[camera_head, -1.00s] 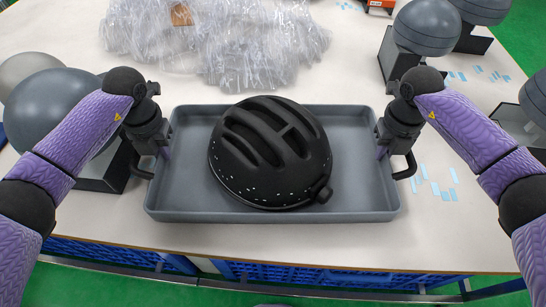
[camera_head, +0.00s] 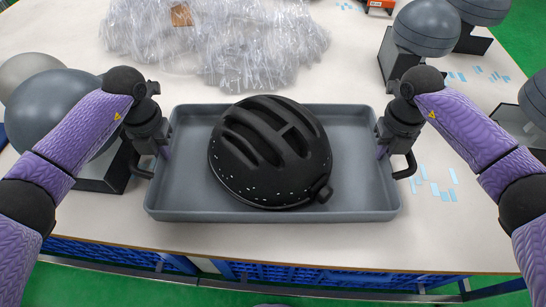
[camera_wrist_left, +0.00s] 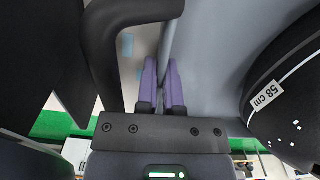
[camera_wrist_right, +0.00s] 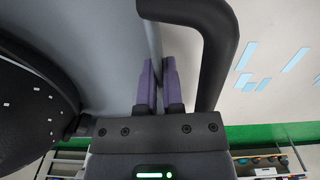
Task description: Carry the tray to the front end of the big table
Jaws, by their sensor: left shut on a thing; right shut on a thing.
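The grey tray (camera_head: 360,180) lies in the middle of the head view, over the near part of the big table (camera_head: 240,235). A black helmet (camera_head: 270,152) rests in it; a "58 cm" label shows on it in the left wrist view (camera_wrist_left: 285,110). My left gripper (camera_head: 163,152) is shut on the tray's left wall, beside the black handle; its purple fingers pinch the wall in the left wrist view (camera_wrist_left: 163,85). My right gripper (camera_head: 382,152) is shut on the right wall, beside that handle; its fingers show in the right wrist view (camera_wrist_right: 157,85). I cannot tell whether the tray touches the table.
Crumpled clear plastic (camera_head: 215,40) lies behind the tray. A grey dome on a dark stand (camera_head: 55,110) is close by my left arm. Other domes (camera_head: 427,28) stand at the back right. Light blue strips (camera_head: 440,190) lie right of the tray. Blue crates (camera_head: 340,277) show below the table edge.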

